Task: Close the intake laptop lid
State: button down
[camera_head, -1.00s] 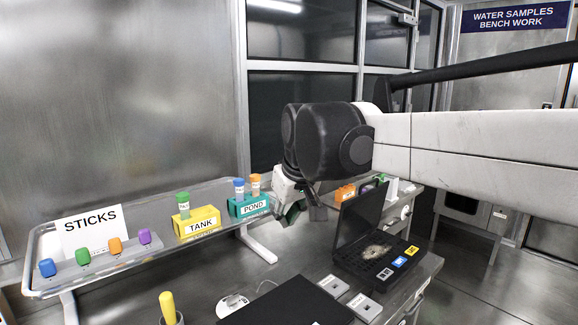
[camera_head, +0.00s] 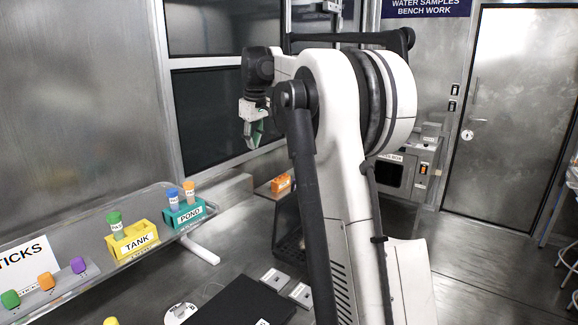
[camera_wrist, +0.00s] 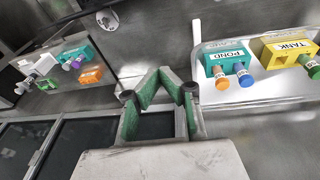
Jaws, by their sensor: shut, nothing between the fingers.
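A black open laptop (camera_head: 286,222) stands on the bench in the head view, mostly hidden behind my arm. Only its left part shows, with the lid standing up; its exact lid angle cannot be told. My gripper (camera_head: 254,146) hangs in the air above and to the left of the laptop, apart from it, pointing down. In the wrist view my gripper (camera_wrist: 160,74) has its green-padded fingers together at the tips, with nothing between them. The laptop cannot be made out clearly in the wrist view.
A flat black object (camera_head: 236,303) lies on the bench in front. A raised clear shelf holds the yellow TANK rack (camera_head: 133,241) and teal POND rack (camera_head: 186,213). An orange block (camera_head: 281,183) sits behind the laptop. A door (camera_head: 520,130) is at right.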

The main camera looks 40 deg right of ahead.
jog(key=w+d+f+g+p, duration=0.1)
jog(key=w+d+f+p, duration=0.15)
jog(key=d, duration=0.65)
jog(key=w+d+f+g+p, duration=0.1)
jog(key=d+f+p, duration=0.15)
jog(key=d, duration=0.65)
notch_tip(320, 180, down, 11)
jog(key=s+d+p, duration=0.1)
jog(key=s+p, duration=0.1)
jog(key=shift+s+r+n+y+p, duration=0.15)
jog(key=shift+s+n+y+p, duration=0.2)
jog(key=shift+n+y, duration=0.05)
jog(key=shift+s, duration=0.15)
